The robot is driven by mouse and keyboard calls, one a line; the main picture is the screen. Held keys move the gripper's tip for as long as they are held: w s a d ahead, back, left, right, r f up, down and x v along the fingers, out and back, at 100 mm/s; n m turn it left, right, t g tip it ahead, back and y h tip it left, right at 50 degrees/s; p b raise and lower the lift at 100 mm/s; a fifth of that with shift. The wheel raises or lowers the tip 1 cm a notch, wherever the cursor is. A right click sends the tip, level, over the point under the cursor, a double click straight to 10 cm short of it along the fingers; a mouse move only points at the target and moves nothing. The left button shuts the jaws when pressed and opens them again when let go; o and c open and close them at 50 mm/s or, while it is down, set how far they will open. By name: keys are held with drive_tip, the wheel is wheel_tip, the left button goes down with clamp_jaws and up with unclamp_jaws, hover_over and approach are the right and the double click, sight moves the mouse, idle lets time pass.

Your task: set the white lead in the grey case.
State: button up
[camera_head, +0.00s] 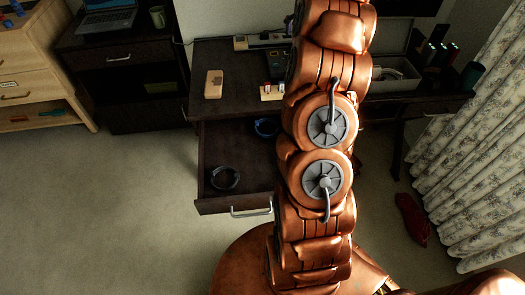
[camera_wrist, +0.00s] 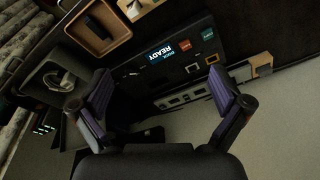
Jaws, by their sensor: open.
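The grey case (camera_head: 416,82) stands open on the right part of the desk, partly hidden by my arm. It also shows at the left of the wrist view (camera_wrist: 36,76). A white coiled lead (camera_wrist: 60,81) lies inside it, seemingly on its floor; in the head view only a pale bit of it (camera_head: 388,73) shows. My gripper (camera_wrist: 160,75) is open with nothing between its fingers. It is above the desk, to the right of the case in the wrist view and apart from it. The head view hides my gripper behind my arm.
An open drawer (camera_head: 235,150) holds a dark coil (camera_head: 225,178) and a blue coil (camera_head: 266,127). A power strip (camera_wrist: 190,94) and a device reading READY (camera_wrist: 170,55) are on the desk. A tan tray (camera_wrist: 97,28) holds a dark item. Dark objects with green lights (camera_head: 440,48) stand beside the case.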

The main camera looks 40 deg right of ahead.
drive_tip(key=s+a+r+n+y, duration=0.1)
drive_tip(key=s+a+n, duration=0.15)
drive_tip(key=a, duration=0.65)
drive_tip(key=s+a+r+n+g, duration=0.1)
drive_tip(key=s+a+r+n, duration=0.15)
drive_tip(key=a, duration=0.75)
drive_tip(key=s+a+n+y, duration=0.1)
drive_tip(key=s+a, duration=0.2)
drive_tip(key=a, duration=0.6)
drive_tip(key=s+a+f+n, duration=0.1)
drive_tip(key=s+a, duration=0.3)
drive_tip(key=s, duration=0.4)
drive_tip(key=s+a+f+n+g, duration=0.1)
drive_tip(key=s+a+f+n, duration=0.1)
drive_tip(key=s+a, duration=0.3)
drive_tip(key=s+a+f+n+g, duration=0.1)
drive_tip(key=s+a, duration=0.4)
drive_tip(key=s, duration=0.8)
drive_tip(key=shift+a+f+n+h, duration=0.3)
drive_tip(key=shift+f+n, duration=0.45)
drive_tip(key=shift+n, duration=0.15)
drive_tip(key=shift+s, duration=0.1)
wheel_tip(320, 180, up, 2)
drive_tip(key=shift+r+p, duration=0.2)
drive_tip(key=shift+p, duration=1)
